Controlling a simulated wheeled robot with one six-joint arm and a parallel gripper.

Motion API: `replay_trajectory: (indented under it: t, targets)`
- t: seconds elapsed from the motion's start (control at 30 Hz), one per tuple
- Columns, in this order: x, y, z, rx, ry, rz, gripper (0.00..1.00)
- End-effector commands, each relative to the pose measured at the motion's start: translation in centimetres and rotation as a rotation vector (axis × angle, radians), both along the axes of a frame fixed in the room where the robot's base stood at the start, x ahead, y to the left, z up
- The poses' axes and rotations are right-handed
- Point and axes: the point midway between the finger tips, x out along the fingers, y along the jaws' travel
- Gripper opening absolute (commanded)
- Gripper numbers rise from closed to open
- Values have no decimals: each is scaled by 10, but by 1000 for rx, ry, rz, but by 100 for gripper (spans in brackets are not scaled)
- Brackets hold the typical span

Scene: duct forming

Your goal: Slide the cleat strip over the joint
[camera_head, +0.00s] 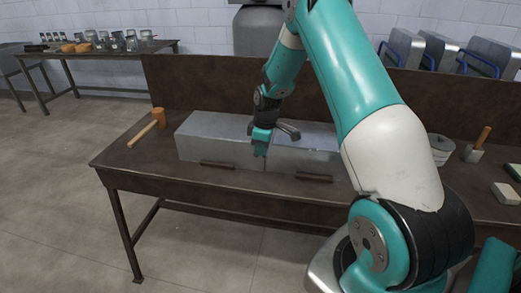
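Two grey sheet-metal duct sections stand end to end on the brown workbench (140,174): the left section (205,143) and the right section (300,160). Their joint (265,163) shows as a thin upright line on the front face. My gripper (261,150) points down at the top front edge of the ducts, right by this joint. Its fingertips are small and dark against the metal, so I cannot tell whether they are open or shut. I cannot make out the cleat strip; it may be hidden at the gripper.
Dark bars lie at the ducts' front, one left (217,165) and one right (314,178). A mallet (150,128) lies at the bench's left end. A brush-like tool (477,147) and pale blocks (505,193) sit at right. A backboard (200,88) rises behind.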

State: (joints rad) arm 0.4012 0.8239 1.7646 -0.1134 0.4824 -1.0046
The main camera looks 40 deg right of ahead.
Motion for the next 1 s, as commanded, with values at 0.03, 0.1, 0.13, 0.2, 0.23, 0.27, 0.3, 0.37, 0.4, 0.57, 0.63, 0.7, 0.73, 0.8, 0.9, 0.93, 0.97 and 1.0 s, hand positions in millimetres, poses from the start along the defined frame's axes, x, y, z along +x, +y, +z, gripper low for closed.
replay_trajectory:
  t: [0.03, 0.1, 0.13, 0.2, 0.23, 0.27, 0.3, 0.37, 0.4, 0.57, 0.63, 0.7, 0.73, 0.8, 0.9, 0.93, 0.97, 1.0]
  targets:
    - [0, 0, 0, 0, 0, 0, 0]
    - [0, 0, 0, 0, 0, 0, 0]
    - [0, 0, 0, 0, 0, 0, 0]
    - [0, 0, 0, 0, 0, 0, 0]
    - [0, 0, 0, 0, 0, 0, 0]
    - [0, 0, 0, 0, 0, 0, 0]
    - [0, -1, 0, -1, -1, 0, 0]
    - [2, -2, 0, -1, -1, 0, 0]
    - [3, -4, 0, 0, -1, -1, 0]
    - [8, -10, 0, 0, 0, -1, 0]
    - [10, -13, 0, -1, -1, 0, 0]
    - [13, -16, 0, 0, -1, 0, 0]
    - [14, -17, 0, 0, -1, 0, 0]
    - [16, -20, 0, 0, -1, 0, 0]
    - [19, -24, 0, 0, -1, 0, 0]
    - [20, -26, 0, 0, -1, -1, 0]
    - [21, -27, 0, 0, -1, -1, 0]
    - [22, -28, 0, 1, -1, -1, 0]
